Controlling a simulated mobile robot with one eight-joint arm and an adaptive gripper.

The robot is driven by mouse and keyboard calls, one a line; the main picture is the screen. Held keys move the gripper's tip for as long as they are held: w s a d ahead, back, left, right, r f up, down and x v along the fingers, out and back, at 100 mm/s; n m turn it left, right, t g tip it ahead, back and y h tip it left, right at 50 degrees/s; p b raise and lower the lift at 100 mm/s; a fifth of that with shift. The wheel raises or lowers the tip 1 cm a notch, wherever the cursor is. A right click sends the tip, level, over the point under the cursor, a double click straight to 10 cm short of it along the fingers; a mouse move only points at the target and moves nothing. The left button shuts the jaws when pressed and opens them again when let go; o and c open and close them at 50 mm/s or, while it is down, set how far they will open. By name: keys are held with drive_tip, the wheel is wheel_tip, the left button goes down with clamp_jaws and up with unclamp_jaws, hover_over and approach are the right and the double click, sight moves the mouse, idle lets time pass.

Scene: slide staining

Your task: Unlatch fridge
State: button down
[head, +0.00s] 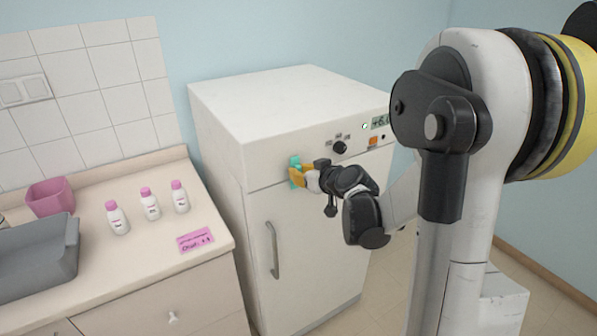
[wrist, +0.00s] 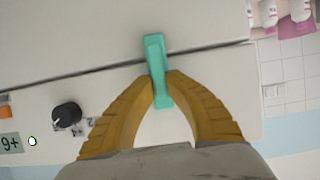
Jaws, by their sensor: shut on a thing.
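The white fridge (head: 262,150) stands in the middle of the head view, with its door (head: 255,235) closed below the control panel. A teal latch (wrist: 155,62) spans the seam between door and panel in the wrist view. It also shows on the fridge front in the head view (head: 295,161). My gripper (wrist: 160,88) has its yellow fingers shut on the latch's lower part in that view. In the head view my gripper (head: 298,177) is at the door's upper left, partly covering the latch.
A grey vertical door handle (head: 273,250) is below the latch. A black knob (head: 339,147) and a small display (head: 379,122) are on the panel. The counter at left holds several white bottles (head: 150,204), a pink container (head: 50,197), a grey tub (head: 40,257) and a pink note (head: 195,240).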

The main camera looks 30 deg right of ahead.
drive_tip(key=shift+w+d, duration=0.1)
drive_tip(key=shift+w, duration=0.05)
drive_tip(key=m+y, duration=0.1)
drive_tip(key=m+y+b, duration=0.1)
drive_tip(key=shift+d+m+b, duration=0.3)
drive_tip(key=shift+m, duration=0.1)
drive_tip(key=shift+d+f+m+t+y+b, duration=0.35)
drive_tip(key=shift+m+y+b, duration=0.5)
drive_tip(key=shift+m+b, duration=0.75)
drive_tip(key=shift+f+m+t+y+b, duration=0.2)
drive_tip(key=shift+m+t+y+b, duration=0.75)
drive_tip(key=shift+m, duration=1.05)
drive_tip(key=shift+d+f+m+t+y+b, duration=0.1)
drive_tip(key=shift+d+f+m+y+b, duration=0.15)
drive_tip(key=shift+m+y+b, duration=0.95)
drive_tip(key=shift+m+h+b, duration=0.45)
drive_tip(key=shift+m+h, duration=0.05)
drive_tip(key=shift+m, duration=0.2)
